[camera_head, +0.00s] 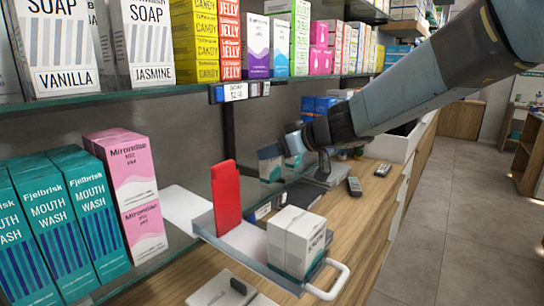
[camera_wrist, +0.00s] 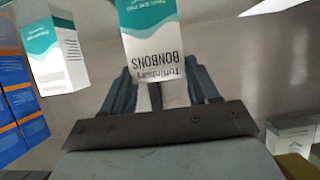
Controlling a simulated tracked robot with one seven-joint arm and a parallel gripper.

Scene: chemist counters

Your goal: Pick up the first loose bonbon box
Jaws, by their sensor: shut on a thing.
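A white bonbon box (camera_wrist: 155,38) with a teal top and the word BONBONS stands between my fingers in the wrist view. My gripper (camera_wrist: 162,92) is shut on it. A similar white and teal box (camera_wrist: 58,52) is apart from it on the left. In the head view my gripper (camera_head: 300,143) is low over the counter beyond the tray, beside two small boxes, one at the left (camera_head: 270,164) and one close under the gripper (camera_head: 294,162). My gripper partly hides them, and which one is held is unclear there.
Glass shelves of packets (camera_head: 150,95) line the left. A dark device (camera_head: 354,186) lies on the wooden counter (camera_head: 375,210). Blue-orange boxes (camera_wrist: 18,105) stand left in the wrist view.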

